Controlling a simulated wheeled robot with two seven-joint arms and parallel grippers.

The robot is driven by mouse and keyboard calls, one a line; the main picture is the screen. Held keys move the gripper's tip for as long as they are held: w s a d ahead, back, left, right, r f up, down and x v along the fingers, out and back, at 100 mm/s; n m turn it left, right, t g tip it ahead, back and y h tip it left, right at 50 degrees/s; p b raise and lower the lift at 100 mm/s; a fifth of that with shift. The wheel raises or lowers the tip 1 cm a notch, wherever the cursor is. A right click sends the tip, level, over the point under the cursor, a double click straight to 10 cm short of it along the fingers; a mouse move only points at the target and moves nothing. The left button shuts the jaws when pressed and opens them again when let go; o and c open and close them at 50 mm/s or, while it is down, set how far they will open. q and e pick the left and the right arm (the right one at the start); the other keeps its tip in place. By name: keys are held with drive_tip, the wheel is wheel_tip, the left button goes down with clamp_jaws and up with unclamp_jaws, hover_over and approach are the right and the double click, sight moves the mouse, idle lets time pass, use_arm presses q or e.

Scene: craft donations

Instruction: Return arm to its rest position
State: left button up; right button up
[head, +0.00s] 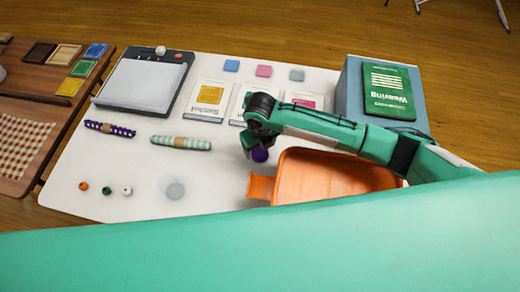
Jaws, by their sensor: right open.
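My right arm, green with black joints, reaches in from the right over an orange tray (290,192). My right gripper (250,150) hangs at the tray's upper left corner, pointing down, and is open. A small round purple thing (260,155) shows just beside its fingers; I cannot tell whether they touch it. My left gripper is not in view. A large green part of my own body fills the bottom of the view and hides the table's near edge.
A blue box (350,85) bears a green book (390,90) beyond my arm.

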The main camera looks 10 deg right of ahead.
wheel_tip(320, 180, up, 10)
drive_tip(key=b, duration=0.1)
drive_tip(key=shift+f, duration=0.25)
